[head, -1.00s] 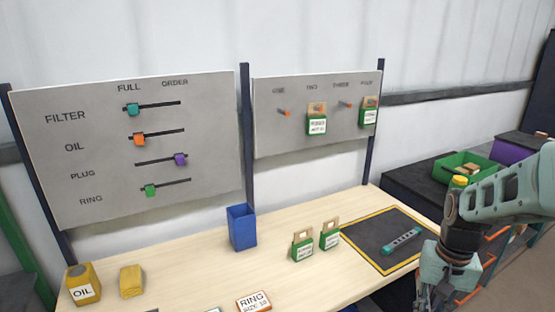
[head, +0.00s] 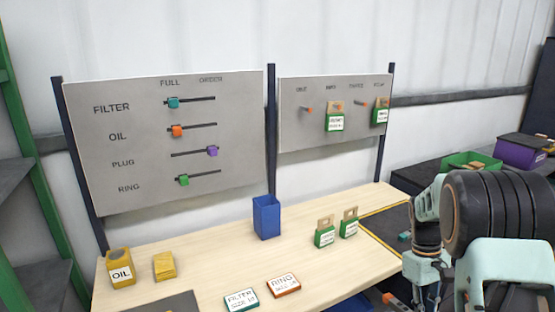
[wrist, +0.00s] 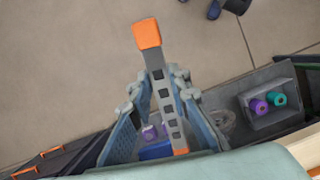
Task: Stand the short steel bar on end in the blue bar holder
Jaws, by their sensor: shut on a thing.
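The blue bar holder (head: 267,218) is an open-topped upright box on the wooden table, below the post between the two boards. My gripper (head: 422,290) is low at the right in the head view, apart from the holder and off the table's front right. In the wrist view my gripper (wrist: 160,86) is shut on a grey steel bar (wrist: 168,108) with dark square holes and orange ends. One orange end sticks out beyond the fingertips. Another bar with teal ends (head: 404,237) lies on the dark mat, mostly hidden by my arm.
Two green tags (head: 325,237) stand right of the holder on the table. FILTER (head: 241,299) and RING (head: 284,286) blocks lie in front. A yellow OIL block (head: 121,268) and a plain yellow block (head: 164,266) stand left.

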